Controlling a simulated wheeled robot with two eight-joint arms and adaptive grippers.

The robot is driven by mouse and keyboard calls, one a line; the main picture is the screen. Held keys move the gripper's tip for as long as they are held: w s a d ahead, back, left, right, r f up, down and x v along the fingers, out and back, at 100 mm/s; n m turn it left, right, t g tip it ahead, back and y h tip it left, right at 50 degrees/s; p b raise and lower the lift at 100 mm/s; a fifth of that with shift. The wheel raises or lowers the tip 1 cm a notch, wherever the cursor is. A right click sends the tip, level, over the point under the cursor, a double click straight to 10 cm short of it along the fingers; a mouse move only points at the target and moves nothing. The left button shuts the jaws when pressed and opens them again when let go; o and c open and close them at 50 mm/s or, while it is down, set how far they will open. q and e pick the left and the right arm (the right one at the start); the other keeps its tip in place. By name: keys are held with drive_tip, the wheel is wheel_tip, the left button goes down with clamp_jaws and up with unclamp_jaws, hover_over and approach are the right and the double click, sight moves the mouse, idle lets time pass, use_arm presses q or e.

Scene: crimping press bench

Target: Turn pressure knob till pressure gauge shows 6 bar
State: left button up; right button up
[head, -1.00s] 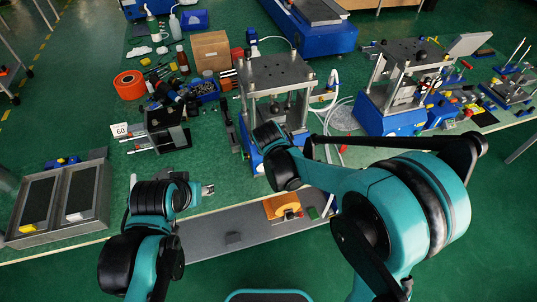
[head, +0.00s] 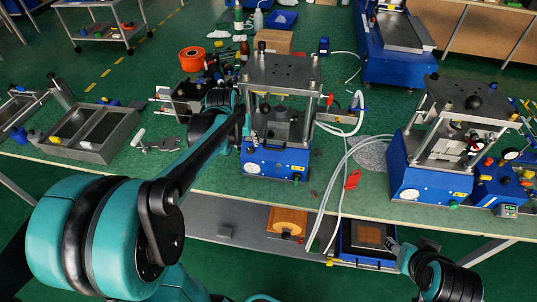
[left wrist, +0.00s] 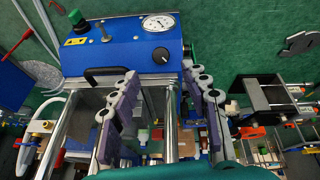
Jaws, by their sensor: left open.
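The pressure gauge (left wrist: 158,22) is a round white dial on the blue front of the press, large in the left wrist view and small in the head view (head: 253,168). Its needle reading is too small to tell. The black pressure knob (left wrist: 160,56) with a white mark sits just below the dial in the left wrist view. My left gripper (left wrist: 161,76) is open and empty, its fingertips either side of the line to the knob and apparently short of it. My right gripper (head: 396,245) is low at the right near the table's front edge; its fingers are unclear.
Metal posts and a top plate (head: 282,67) stand close to my left gripper. A second blue press (head: 409,181) stands right, with hoses (head: 347,160) between.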

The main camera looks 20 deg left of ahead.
sight(250, 150)
use_arm(q)
drive_tip(key=b+x, duration=0.3)
drive_tip(key=x, duration=0.5)
drive_tip(key=shift+a, duration=0.1)
clamp_jaws()
